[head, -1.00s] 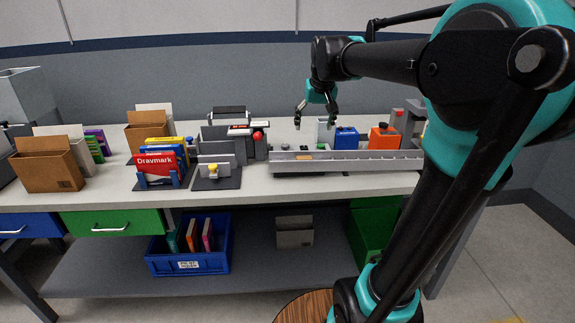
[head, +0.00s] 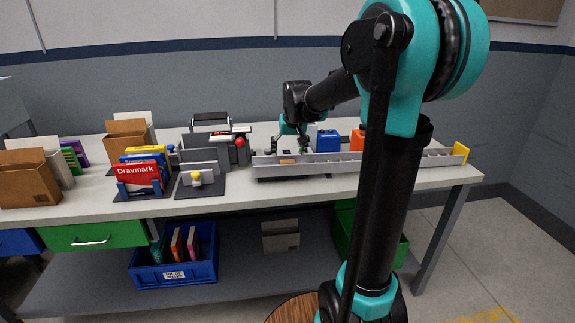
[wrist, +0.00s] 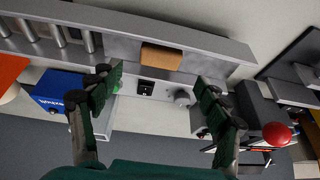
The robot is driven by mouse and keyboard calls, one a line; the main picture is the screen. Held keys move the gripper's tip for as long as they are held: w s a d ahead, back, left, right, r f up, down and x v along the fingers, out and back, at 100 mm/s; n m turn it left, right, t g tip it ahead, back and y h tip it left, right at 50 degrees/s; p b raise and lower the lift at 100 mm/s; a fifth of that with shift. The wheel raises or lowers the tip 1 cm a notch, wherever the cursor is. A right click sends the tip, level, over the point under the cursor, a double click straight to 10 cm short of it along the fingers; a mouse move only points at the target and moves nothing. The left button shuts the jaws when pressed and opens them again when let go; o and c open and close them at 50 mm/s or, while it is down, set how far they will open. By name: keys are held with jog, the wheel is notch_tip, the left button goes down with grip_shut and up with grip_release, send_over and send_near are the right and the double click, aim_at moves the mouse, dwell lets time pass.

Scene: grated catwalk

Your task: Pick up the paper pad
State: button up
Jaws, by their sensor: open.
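A small tan block, which may be the paper pad, lies on the grey roller conveyor (head: 405,161). It shows clearly in the wrist view (wrist: 161,58), flat against the conveyor's bed, ahead of and between my fingertips. In the head view it is a small tan spot (head: 287,161) near the conveyor's left end. My gripper (wrist: 155,80) is open, with a dark green finger on each side and nothing between them. In the head view my gripper (head: 292,138) hangs just behind the conveyor, close above the bench; its fingertips are partly hard to make out.
A blue box (head: 328,140) and an orange box (head: 357,139) stand behind the conveyor. A device with a red knob (wrist: 277,133) is beside my gripper. A red Drawmark packet (head: 138,175) stands in a rack at left. The bench front has bare strips.

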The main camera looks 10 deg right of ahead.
aim_at(288, 162)
jog(key=x, duration=0.4)
jog(key=shift+s+f, duration=0.1)
jog(key=shift+f, duration=0.35)
jog(key=shift+c, duration=0.6)
jog(key=c, duration=0.7)
